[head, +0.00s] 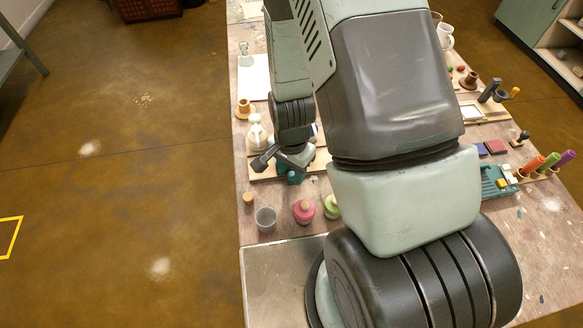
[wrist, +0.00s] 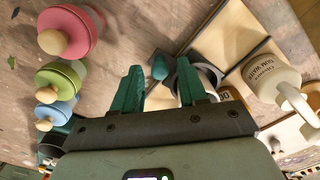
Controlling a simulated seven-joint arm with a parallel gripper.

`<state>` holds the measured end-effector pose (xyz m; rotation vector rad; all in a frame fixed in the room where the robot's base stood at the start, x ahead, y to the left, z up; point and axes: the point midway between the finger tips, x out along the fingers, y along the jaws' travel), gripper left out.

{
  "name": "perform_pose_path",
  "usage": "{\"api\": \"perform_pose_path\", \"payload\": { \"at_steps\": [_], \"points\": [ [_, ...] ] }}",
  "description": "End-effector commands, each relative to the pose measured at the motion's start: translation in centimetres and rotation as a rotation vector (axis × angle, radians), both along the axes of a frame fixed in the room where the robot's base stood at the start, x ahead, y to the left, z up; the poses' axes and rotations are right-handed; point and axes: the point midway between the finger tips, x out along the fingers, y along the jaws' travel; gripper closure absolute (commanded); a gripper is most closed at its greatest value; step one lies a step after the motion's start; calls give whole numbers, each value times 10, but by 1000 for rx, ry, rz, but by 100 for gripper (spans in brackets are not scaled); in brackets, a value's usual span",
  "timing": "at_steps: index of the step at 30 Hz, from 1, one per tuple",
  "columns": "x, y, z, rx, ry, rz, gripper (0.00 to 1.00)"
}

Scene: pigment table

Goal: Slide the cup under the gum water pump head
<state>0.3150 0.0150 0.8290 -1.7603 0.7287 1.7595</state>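A white pump bottle with "GUM WATER" lettering (wrist: 262,72) lies at the right of the wrist view, with its spout and handle pointing down right. In the head view a pale pump bottle (head: 256,132) stands on a wooden board. My gripper (wrist: 160,82) has teal fingers set apart, with nothing held between them. A dark grey, round-rimmed thing (wrist: 208,75), perhaps the cup, is partly hidden behind the right finger. A small teal rounded thing (wrist: 160,67) shows between the fingertips. In the head view my gripper (head: 292,176) is low by the board's near edge.
Pink (wrist: 72,30), green (wrist: 60,80) and blue (wrist: 55,113) jars with round wooden knobs line the left of the wrist view. A metal tray (head: 268,282) fills the near table corner. My arm hides much of the table's middle.

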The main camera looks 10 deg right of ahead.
Motion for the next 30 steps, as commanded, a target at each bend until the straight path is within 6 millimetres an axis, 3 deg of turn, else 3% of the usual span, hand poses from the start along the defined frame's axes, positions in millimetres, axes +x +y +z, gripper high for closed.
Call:
{"api": "perform_pose_path", "payload": {
  "at_steps": [1,8,17,27,30],
  "points": [
    [0,0,0,0,0,0,66],
    [0,0,0,0,0,0,100],
    [0,2,0,0,0,1,100],
    [0,62,0,0,-1,6,100],
    [0,72,0,1,-1,3,100]
  ]
}}
